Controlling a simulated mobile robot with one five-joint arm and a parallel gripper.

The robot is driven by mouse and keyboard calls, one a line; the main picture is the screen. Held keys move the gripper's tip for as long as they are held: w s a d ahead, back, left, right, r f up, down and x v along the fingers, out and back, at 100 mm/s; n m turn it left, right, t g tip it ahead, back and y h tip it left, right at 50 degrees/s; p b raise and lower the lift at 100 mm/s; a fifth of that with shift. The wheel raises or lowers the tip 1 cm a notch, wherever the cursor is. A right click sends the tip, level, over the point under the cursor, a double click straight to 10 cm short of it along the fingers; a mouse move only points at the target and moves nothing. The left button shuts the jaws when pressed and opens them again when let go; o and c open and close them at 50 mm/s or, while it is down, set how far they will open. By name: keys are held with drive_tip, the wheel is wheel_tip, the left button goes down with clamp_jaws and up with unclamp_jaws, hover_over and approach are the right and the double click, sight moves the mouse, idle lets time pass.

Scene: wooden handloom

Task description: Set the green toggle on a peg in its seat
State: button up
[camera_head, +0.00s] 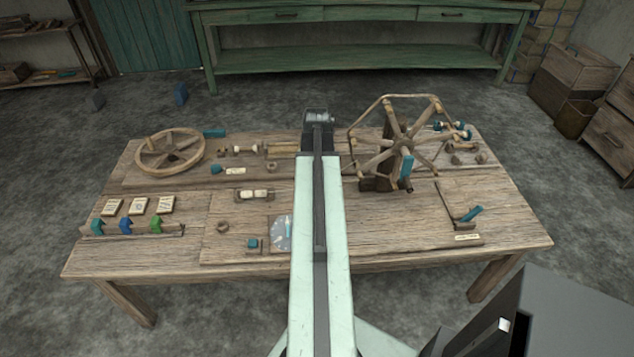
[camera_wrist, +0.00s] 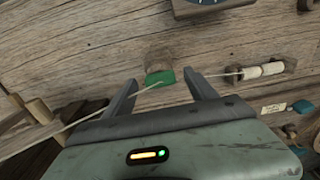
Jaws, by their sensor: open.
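In the wrist view a small green piece (camera_wrist: 162,78), which looks like the green toggle, sits against the end of a short round wooden peg or block (camera_wrist: 159,59). A pale cord (camera_wrist: 100,113) runs up to the green piece from the lower left and continues right to white bobbins (camera_wrist: 264,70) in a wooden holder. My gripper (camera_wrist: 160,77) is open, one dark finger on either side of the green piece, with gaps between. Whether the toggle is fully seated is too small to tell. My arm hides this spot in the head view.
A workbench (camera_head: 400,225) carries a large spoked wheel (camera_head: 405,140) right of my arm and a flat wheel (camera_head: 170,152) at left. A rack (camera_head: 172,231) with teal, blue and green pieces stands at front left.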

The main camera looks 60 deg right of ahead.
wheel_tip(320, 180, up, 8)
drive_tip(key=p, duration=0.7)
drive_tip(key=shift+p, duration=0.4)
drive_tip(key=shift+f, duration=0.1)
